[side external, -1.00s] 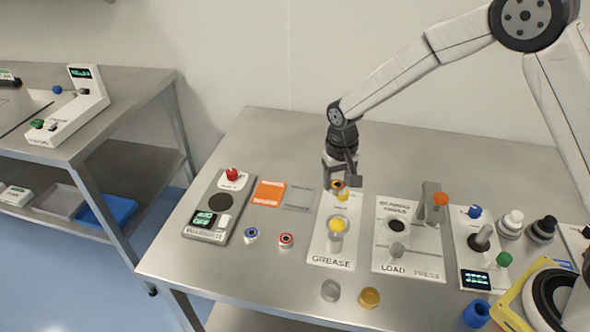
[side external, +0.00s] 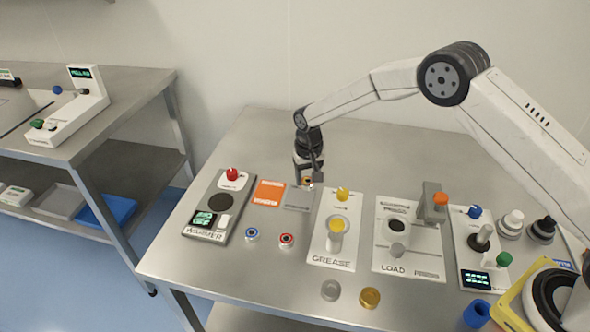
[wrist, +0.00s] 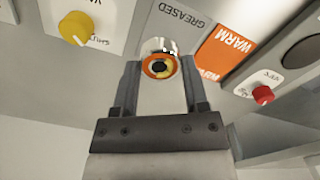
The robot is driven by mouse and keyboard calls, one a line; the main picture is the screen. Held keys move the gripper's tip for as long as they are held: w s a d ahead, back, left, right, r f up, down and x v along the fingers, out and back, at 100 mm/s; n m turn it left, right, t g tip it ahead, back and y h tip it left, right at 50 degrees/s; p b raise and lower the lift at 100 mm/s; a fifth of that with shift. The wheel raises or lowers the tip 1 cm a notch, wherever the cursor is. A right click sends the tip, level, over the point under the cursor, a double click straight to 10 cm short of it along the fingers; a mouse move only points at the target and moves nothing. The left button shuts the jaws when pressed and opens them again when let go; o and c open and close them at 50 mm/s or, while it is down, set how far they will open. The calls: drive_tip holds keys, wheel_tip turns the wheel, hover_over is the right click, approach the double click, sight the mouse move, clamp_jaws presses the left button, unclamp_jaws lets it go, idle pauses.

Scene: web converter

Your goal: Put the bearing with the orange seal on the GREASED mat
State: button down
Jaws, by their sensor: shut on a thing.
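The bearing with the orange seal (wrist: 159,67) is between my gripper's fingers in the wrist view, its dark bore facing the camera. My gripper (side external: 306,184) is shut on it in the side external view, over the right part of the grey mat. The grey GREASED mat (wrist: 185,25) lies beyond the bearing in the wrist view; its lettering is readable there. In the side external view the GREASED mat (side external: 296,198) is partly hidden by my gripper. I cannot tell whether the bearing touches the mat.
The orange WARM mat (side external: 268,193) lies left of the grey mat. The warmer (side external: 219,205) is further left, and the grease station (side external: 333,228) is close on the right. A blue-sealed bearing (side external: 251,234) and a red-sealed bearing (side external: 287,240) stand in front.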

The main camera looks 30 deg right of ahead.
sight(300, 198)
drive_tip(key=shift+w+a+f, duration=0.2)
drive_tip(key=shift+w+f, duration=1.1)
drive_tip(key=shift+f, duration=0.2)
drive_tip(key=shift+f, duration=0.1)
drive_tip(key=shift+w+f, duration=0.1)
drive_tip(key=shift+f, duration=1.55)
drive_tip(key=shift+f, duration=0.1)
drive_tip(key=shift+c, duration=0.5)
unclamp_jaws()
wheel_tip(300, 198, up, 12)
